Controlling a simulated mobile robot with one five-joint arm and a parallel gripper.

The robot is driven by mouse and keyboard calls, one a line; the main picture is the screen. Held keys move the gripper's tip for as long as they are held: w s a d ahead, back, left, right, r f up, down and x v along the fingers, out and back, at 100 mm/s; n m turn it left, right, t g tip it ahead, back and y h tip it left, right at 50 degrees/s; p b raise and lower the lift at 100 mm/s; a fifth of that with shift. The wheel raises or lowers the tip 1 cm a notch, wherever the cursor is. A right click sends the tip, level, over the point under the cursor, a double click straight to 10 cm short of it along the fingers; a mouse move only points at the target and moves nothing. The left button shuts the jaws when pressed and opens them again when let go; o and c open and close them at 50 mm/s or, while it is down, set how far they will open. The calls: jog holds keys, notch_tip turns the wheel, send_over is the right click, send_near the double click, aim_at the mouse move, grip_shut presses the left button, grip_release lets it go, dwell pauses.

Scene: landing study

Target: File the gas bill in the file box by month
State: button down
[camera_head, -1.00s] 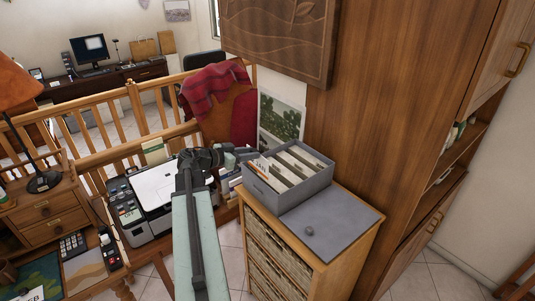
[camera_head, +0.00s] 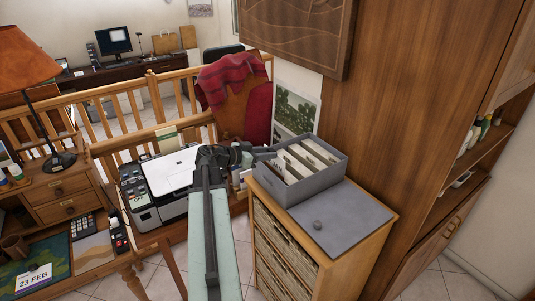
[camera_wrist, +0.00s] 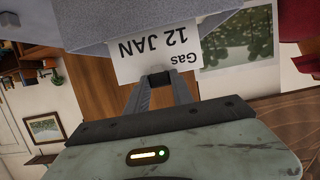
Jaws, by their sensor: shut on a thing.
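My gripper (camera_wrist: 157,82) is shut on the gas bill (camera_wrist: 150,48), a white sheet printed "Gas 12 JAN", which appears upside down in the wrist view. In the head view my gripper (camera_head: 268,154) is at the left rear side of the grey file box (camera_head: 321,188); the bill cannot be made out there. The box is open on top and holds several upright white cards or dividers (camera_head: 302,160); their labels are too small to read. In the wrist view a blue-grey surface, likely the box, fills the top behind the bill.
The box stands on a wooden cabinet with wicker drawers (camera_head: 283,255); a grey lid (camera_head: 345,222) lies before it. A tall wooden cupboard (camera_head: 410,120) rises at the right. A printer (camera_head: 165,185) stands left of my arm. A desk calendar (camera_head: 34,279) reads 23 FEB.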

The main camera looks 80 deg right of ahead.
dwell(0.3)
jog(key=shift+f+b, duration=3.1)
jog(key=shift+b, duration=0.05)
jog(key=c, duration=1)
grip_release()
jog(key=shift+o, duration=1)
notch_tip(320, 180, up, 11)
jog(key=p, duration=1.1)
send_over(274, 165)
jog(key=w+a, duration=0.2)
jog(key=shift+w, duration=0.2)
